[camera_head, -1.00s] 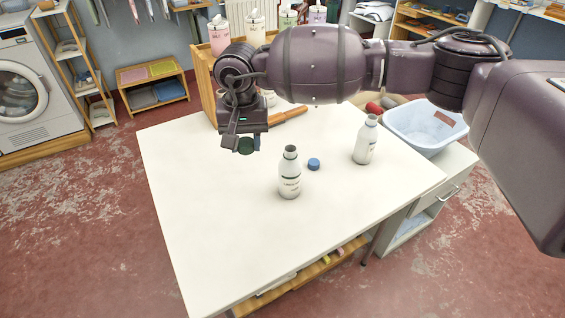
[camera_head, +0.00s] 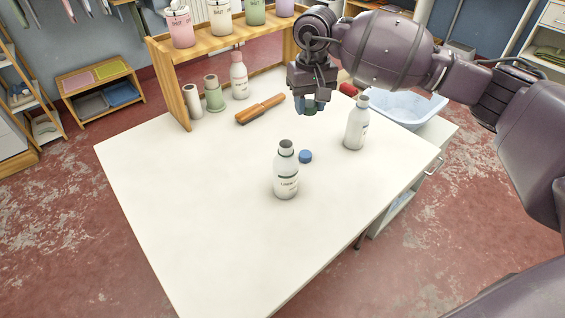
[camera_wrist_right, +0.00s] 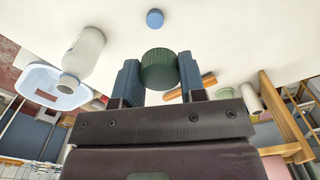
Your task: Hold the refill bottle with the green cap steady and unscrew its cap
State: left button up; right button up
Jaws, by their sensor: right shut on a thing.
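My right gripper (camera_head: 309,106) is shut on a dark green cap, held above the back of the white table (camera_head: 190,190). In the right wrist view the green cap (camera_wrist_right: 159,70) sits between the two blue fingers. A white refill bottle (camera_head: 286,178) stands upright on the table, its grey-green neck bare of a cap. A second white bottle (camera_head: 356,128) stands upright behind it to the right, also uncapped; it shows in the right wrist view too (camera_wrist_right: 84,52). A blue cap (camera_head: 305,156) lies between them. My left gripper is out of view.
A brown wooden tool (camera_head: 260,109) lies near the back. A wooden shelf (camera_head: 165,85) with several pump bottles stands at the back left, smaller bottles beneath it. A pale blue basin (camera_head: 405,108) is at the right. The table's left and front are clear.

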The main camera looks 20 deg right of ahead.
jog(key=b, duration=0.2)
send_over(305, 170)
notch_tip(305, 170, down, 14)
jog(key=shift+f, duration=0.15)
notch_tip(305, 170, down, 5)
jog(key=shift+r, duration=0.1)
jog(key=shift+f, duration=0.45)
jog(key=shift+f+b, duration=0.15)
jog(key=shift+b, duration=0.15)
jog(key=o, duration=1)
